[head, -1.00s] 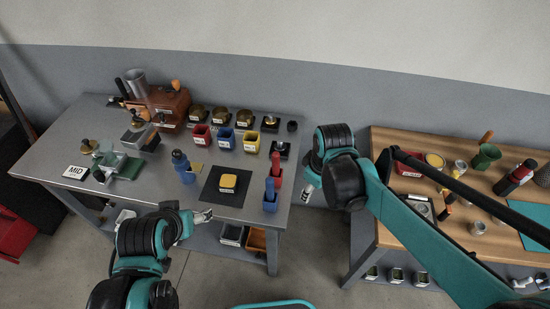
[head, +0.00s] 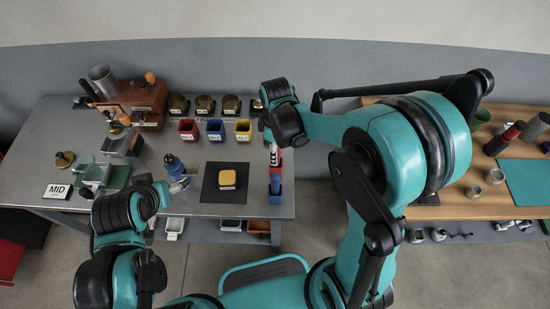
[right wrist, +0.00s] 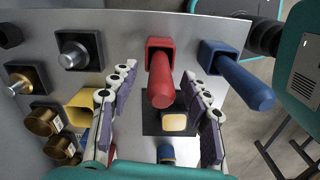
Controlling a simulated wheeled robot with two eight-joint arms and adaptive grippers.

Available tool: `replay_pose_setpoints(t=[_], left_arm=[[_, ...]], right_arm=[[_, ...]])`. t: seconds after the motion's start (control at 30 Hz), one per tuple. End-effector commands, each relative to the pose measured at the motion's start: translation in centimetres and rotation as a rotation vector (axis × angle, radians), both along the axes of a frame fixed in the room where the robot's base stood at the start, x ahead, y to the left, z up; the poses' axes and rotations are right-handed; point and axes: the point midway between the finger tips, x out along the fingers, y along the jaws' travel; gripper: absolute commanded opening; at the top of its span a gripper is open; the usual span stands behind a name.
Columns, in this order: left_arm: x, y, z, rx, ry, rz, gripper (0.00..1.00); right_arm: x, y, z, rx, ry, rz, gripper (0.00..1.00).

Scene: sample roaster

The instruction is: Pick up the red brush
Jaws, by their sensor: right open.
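The red brush (right wrist: 161,88) stands in a red square holder (right wrist: 160,47) in the right wrist view, its handle toward the camera. My right gripper (right wrist: 162,90) is open, with one finger on each side of the handle and gaps between. In the head view my right gripper (head: 273,150) is above the holders and hides most of the red brush (head: 275,169). The blue brush (right wrist: 245,82) stands in its blue holder next to the red one. My left gripper (head: 181,184) is beside the blue bottle (head: 173,164); its jaw opening is too small to tell.
A yellow block (head: 227,178) lies on a black mat (head: 210,191) left of the brushes. Red, blue and yellow bins (head: 243,130) stand behind the mat. A wooden table (head: 449,209) stands to the right, past a floor gap.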

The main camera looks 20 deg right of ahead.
Motion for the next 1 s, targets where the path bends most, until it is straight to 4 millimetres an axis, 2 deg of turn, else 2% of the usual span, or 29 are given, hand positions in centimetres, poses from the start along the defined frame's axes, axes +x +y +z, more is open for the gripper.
replay_pose_setpoints(t=[0.03, 0.13, 0.4, 0.47, 0.6, 0.87, 1.0], left_arm=[[0.0, 0.0, -0.6, 0.0, 0.0, 0.0, 0.73], [0.0, 0.0, -0.8, 0.0, 0.0, 0.0, 0.73], [0.0, 0.0, -0.8, 0.0, 0.0, 0.0, 0.73], [0.0, 0.0, -0.8, 0.0, 0.0, 0.0, 0.73], [0.0, 0.0, -0.8, 0.0, 0.0, 0.0, 0.73], [0.0, 0.0, -0.8, 0.0, 0.0, 0.0, 0.73], [0.0, 0.0, -0.4, 0.0, 0.0, 0.0, 0.73]], right_arm=[[0.0, 0.0, -1.1, 0.0, 0.0, 0.0, 0.48], [0.0, 0.0, -2.0, 0.0, 0.0, 0.0, 0.48], [0.0, 0.0, -2.2, 0.0, 0.0, -0.001, 0.48], [0.0, 0.0, -2.2, 0.0, 0.0, -0.001, 0.35], [0.0, 0.0, -2.2, 0.0, 0.0, -0.001, 0.0], [0.0, 0.0, -2.2, 0.0, 0.0, -0.001, 0.0], [0.0, 0.0, -1.3, 0.0, 0.0, -0.001, 0.0]])
